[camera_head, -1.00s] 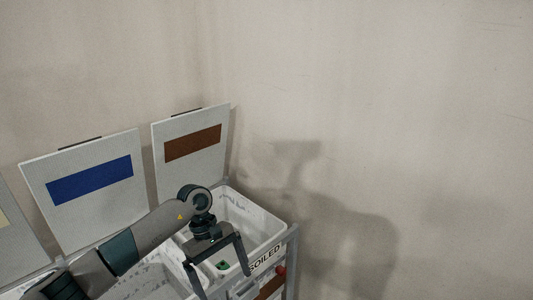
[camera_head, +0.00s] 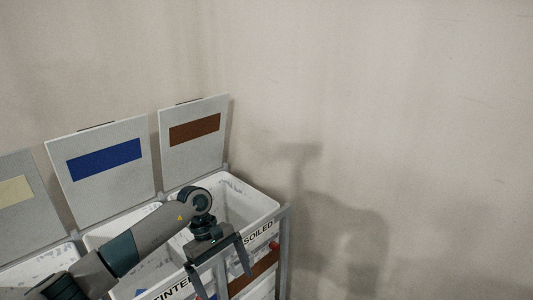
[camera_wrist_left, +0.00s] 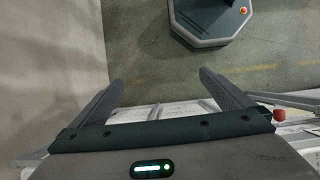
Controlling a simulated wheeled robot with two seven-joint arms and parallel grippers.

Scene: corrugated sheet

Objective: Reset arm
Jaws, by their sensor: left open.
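My left arm comes in from the lower left in the head view and reaches across the front of the white bins. My left gripper (camera_head: 218,268) is open, fingers pointing down, in front of the bin labelled SOILED. In the left wrist view the two fingers of the left gripper (camera_wrist_left: 158,92) stand wide apart with nothing between them. Beyond them are the green-grey floor and the rack's edge. My right arm and gripper are in neither view.
The SOILED bin (camera_head: 262,208) stands at the right end of a metal rack (camera_head: 284,250). Raised lids carry a brown (camera_head: 194,130), a blue (camera_head: 104,160) and a cream patch (camera_head: 14,191). Bare wall (camera_head: 400,120) fills the right. A dark octagonal base (camera_wrist_left: 209,20) is on the floor.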

